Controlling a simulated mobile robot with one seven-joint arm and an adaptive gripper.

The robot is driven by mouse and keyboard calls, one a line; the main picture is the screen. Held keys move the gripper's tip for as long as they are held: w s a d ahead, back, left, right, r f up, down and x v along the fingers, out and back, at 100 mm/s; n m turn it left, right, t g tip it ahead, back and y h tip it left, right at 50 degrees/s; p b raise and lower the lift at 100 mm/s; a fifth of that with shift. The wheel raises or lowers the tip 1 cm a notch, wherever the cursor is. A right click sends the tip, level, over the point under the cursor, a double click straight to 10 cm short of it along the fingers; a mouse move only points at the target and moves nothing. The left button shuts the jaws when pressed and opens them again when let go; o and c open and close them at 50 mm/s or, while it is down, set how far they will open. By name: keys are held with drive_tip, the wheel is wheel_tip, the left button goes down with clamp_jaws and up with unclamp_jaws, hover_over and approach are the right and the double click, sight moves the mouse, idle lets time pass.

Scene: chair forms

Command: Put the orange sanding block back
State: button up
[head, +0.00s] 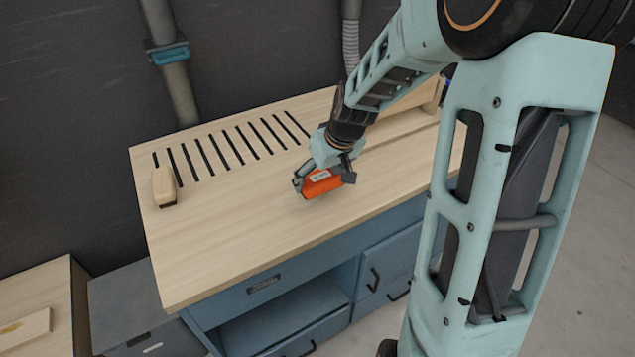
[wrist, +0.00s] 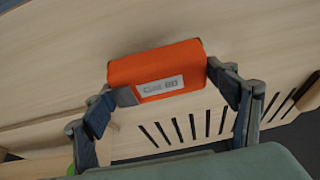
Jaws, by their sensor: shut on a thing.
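The orange sanding block (head: 321,183) is between the fingers of my gripper (head: 324,182), over the middle of the wooden bench top (head: 230,230). In the wrist view the orange sanding block (wrist: 160,72) shows a pale label with dark print. The two fingers of my gripper (wrist: 174,92) are shut on its two ends. I cannot tell whether the block touches the bench top or is a little above it.
A row of dark slots (head: 230,145) runs along the back of the bench top. A wooden block with a dark base (head: 164,187) stands at the left end. Blue drawers (head: 270,285) are below. The front left of the top is clear.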

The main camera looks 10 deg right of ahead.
sight(319, 185)
drive_tip(key=shift+w+a+f, duration=0.1)
drive_tip(key=shift+f, duration=0.8)
drive_tip(key=shift+w+a+f, duration=0.1)
drive_tip(key=shift+f, duration=0.8)
drive_tip(key=shift+f, duration=0.2)
drive_tip(key=o, duration=1)
drive_tip(key=shift+r, duration=0.1)
drive_tip(key=shift+r, duration=0.25)
drive_tip(key=v, duration=1.1)
drive_tip(key=shift+s+d+r+p, duration=0.1)
drive_tip(key=shift+s+r+p, duration=0.1)
drive_tip(key=shift+r+p, duration=0.15)
